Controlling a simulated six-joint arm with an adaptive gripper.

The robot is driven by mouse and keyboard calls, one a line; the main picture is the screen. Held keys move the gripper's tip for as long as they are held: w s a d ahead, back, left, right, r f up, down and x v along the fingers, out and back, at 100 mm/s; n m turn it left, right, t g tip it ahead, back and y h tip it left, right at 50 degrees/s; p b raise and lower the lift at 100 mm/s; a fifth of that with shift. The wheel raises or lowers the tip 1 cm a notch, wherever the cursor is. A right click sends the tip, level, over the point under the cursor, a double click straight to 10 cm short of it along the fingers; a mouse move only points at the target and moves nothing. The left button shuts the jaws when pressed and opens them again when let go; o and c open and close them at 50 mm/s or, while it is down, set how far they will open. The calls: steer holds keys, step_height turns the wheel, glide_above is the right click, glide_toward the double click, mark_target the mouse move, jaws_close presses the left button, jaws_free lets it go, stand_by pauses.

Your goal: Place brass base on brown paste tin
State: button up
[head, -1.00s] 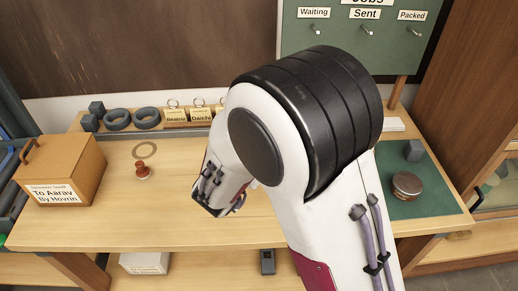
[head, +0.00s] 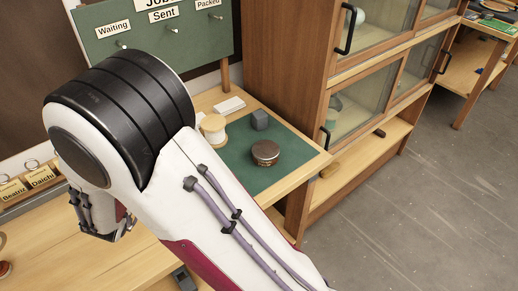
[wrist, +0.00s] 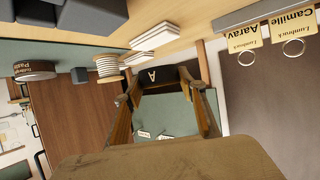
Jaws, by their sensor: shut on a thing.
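The brown paste tin (head: 265,153) is a short round tin with a darker lid, lying flat on the green mat. It also shows at the left of the wrist view (wrist: 33,71), with nothing on it. My gripper (head: 106,226) is left of the tin in the head view, partly behind my arm. In the wrist view my gripper (wrist: 164,131) is shut on the brass base (wrist: 165,157), a broad dull brown surface at the bottom edge. The base hides the finger ends and is not visible in the head view.
A grey block (head: 260,120) and a thread spool (head: 213,129) stand close to the tin on the green mat (head: 240,168). White cards (head: 229,106) lie behind. The hook board (head: 155,35) rises at the back. A glass cabinet (head: 330,100) stands right of the table.

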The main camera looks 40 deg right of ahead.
steer(key=w+d+r+m+g+h, duration=0.1)
steer(key=d+m+g+h, duration=0.15)
steer(key=d, duration=0.75)
step_height(320, 180, up, 4)
steer(key=m+g+h, duration=0.3)
steer(key=m+g, duration=0.8)
glide_above(262, 151)
steer(key=shift+w, duration=0.1)
steer(key=shift+f, duration=3.1)
steer(key=shift+f, duration=1.85)
